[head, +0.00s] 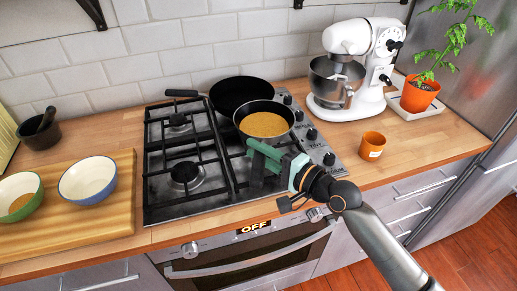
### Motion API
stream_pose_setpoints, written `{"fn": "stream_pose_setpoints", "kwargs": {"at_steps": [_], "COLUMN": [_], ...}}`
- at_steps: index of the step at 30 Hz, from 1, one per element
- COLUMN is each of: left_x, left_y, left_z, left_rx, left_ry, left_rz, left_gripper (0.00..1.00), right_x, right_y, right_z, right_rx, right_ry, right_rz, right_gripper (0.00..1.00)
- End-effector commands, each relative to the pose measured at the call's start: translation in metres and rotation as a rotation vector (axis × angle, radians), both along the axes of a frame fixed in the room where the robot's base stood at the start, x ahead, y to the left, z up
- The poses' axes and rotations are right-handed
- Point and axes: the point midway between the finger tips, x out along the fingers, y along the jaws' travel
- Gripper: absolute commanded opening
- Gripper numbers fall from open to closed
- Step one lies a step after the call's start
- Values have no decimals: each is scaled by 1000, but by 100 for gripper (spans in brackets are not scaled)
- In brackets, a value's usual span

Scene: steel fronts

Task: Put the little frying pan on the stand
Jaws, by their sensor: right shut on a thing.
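The little frying pan (242,121) is dark, with yellow-brown contents filling its inside. It is over the right part of the hob, overlapping the larger black pan in the picture. I cannot tell whether it rests on the grate or hangs just above it. My right gripper (266,160), with green fingers, is shut at its near side, where the handle is mostly hidden. The black grate (213,155) of the steel hob is the only stand-like thing I make out near the pan. My left gripper is not in view.
A larger black pan (232,88) sits at the back of the hob. A white stand mixer (350,38), an orange cup (372,146) and a potted plant (420,94) are to the right. Two bowls stand on the wooden board (120,215) at left. The left burners are clear.

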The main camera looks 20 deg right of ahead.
Motion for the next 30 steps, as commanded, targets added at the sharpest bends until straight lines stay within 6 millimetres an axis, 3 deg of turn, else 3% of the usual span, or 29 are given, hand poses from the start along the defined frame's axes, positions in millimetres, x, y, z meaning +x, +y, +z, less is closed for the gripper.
{"fn": "stream_pose_setpoints", "kwargs": {"at_steps": [6,15,30], "left_x": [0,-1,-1], "left_y": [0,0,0], "left_z": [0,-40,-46], "left_rx": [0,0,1], "left_ry": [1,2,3], "left_rz": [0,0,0], "left_gripper": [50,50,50], "right_x": [0,0,0], "right_y": [-1,-1,-1], "right_z": [-18,-55,-60], "right_rx": [-2,-1,-1], "right_ry": [-2,-5,-6], "right_rz": [-2,-2,-3], "right_gripper": [0,0,0]}}
